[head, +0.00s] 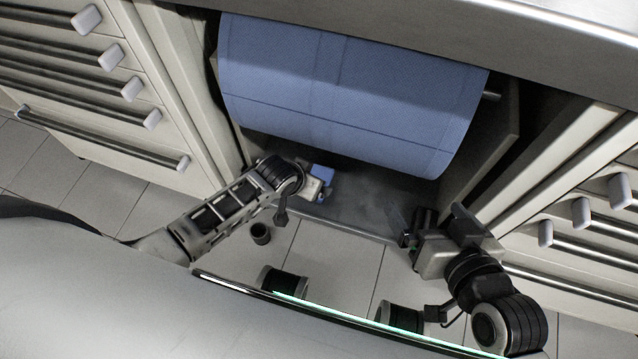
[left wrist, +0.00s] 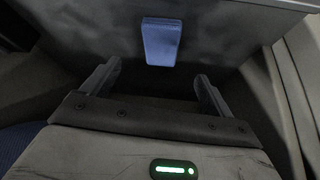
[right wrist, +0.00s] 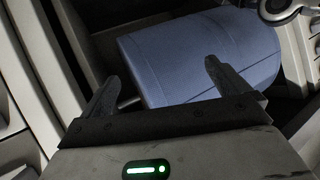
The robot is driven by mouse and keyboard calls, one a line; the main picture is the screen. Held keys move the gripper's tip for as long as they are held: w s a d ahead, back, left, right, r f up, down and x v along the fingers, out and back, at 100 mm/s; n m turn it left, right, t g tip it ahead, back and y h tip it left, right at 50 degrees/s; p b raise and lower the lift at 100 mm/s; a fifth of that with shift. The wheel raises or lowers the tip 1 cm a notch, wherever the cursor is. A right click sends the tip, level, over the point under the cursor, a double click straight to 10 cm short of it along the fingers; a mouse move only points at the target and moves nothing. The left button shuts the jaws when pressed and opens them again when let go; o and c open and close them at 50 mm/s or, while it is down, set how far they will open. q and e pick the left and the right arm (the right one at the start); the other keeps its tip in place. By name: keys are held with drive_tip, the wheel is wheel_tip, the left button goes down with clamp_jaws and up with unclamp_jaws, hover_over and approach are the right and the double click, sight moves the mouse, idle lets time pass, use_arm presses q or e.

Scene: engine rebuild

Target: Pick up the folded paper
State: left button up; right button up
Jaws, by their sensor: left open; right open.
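The folded paper (head: 322,173) is a small blue piece at the tip of my left gripper in the head view, below the big roll. In the left wrist view the folded paper (left wrist: 161,41) lies on a dark grey surface, ahead of and between the fingers and apart from them. My left gripper (left wrist: 152,84) is open and empty. My right gripper (head: 404,226) is open and empty, at the right of the recess. In the right wrist view its fingers (right wrist: 160,78) are spread with the blue roll beyond them, and I cannot tell how far off it is.
A large blue paper roll (head: 345,95) hangs on a rod across the recess. Its dark floor (head: 370,198) is largely clear. Drawer cabinets stand at the left (head: 85,85) and right (head: 600,235). A metal worktop edge (head: 480,30) runs above.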

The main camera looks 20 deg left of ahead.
sight(326, 173)
use_arm(q)
drive_tip(key=b+x, duration=0.1)
drive_tip(key=x, duration=0.2)
drive_tip(key=shift+f, duration=0.25)
drive_tip(key=shift+w+f+b, duration=0.35)
drive_tip(key=shift+b, duration=0.05)
drive_tip(key=shift+w+f+b, duration=0.15)
drive_tip(key=shift+f+b, duration=0.2)
drive_tip(key=b+x, duration=0.3)
drive_tip(key=x, duration=0.1)
drive_tip(key=shift+r, duration=0.1)
drive_tip(key=shift+w+f, duration=0.2)
drive_tip(key=shift+w, duration=0.05)
drive_tip(key=c, duration=1.1)
use_arm(e)
drive_tip(key=r, duration=0.1)
drive_tip(key=a+r+t+y, duration=0.2)
drive_tip(key=shift+w+r+m, duration=0.1)
drive_tip(key=shift+w+m, duration=0.15)
drive_tip(key=shift+m, duration=0.15)
